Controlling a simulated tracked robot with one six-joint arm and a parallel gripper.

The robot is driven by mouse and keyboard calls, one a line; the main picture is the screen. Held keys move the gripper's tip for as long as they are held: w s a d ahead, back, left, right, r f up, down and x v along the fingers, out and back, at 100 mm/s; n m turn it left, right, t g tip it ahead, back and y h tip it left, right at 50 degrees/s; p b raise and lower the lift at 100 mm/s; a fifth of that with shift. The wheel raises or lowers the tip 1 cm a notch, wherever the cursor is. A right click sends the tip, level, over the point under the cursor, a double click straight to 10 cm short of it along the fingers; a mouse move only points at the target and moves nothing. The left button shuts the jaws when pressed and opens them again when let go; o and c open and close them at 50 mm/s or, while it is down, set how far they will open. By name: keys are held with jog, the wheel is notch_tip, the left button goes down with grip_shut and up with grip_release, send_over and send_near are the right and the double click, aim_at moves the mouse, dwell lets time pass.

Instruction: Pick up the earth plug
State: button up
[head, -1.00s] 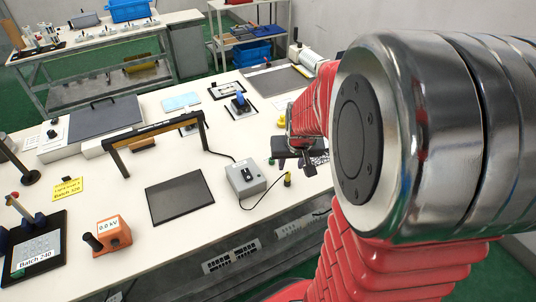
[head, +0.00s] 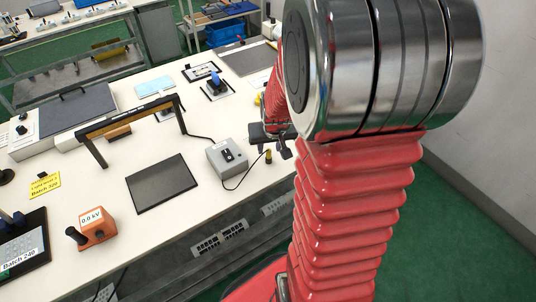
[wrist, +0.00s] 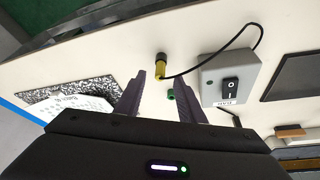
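The earth plug (head: 268,157) is a small yellow-green piece with a dark end, near the front edge of the white table. A thin black cable runs from it to the grey switch box (head: 227,156). In the wrist view the plug (wrist: 160,70) lies just beyond the gap between my fingertips, apart from both. My gripper (wrist: 160,84) is open and empty. It also shows in the head view (head: 274,140), right beside the plug, partly hidden behind my arm. A small green piece (wrist: 171,95) shows between the fingers.
A black mat (head: 161,184) and an orange 0.0 kV meter (head: 97,226) stand left of the switch box. A black-and-orange frame (head: 130,115) stands behind. In the wrist view a speckled board with a white paper (wrist: 68,104) lies left of my fingers.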

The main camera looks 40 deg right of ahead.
aim_at(269, 155)
jog(key=shift+x, duration=1.25)
jog(key=shift+c, duration=0.4)
grip_shut()
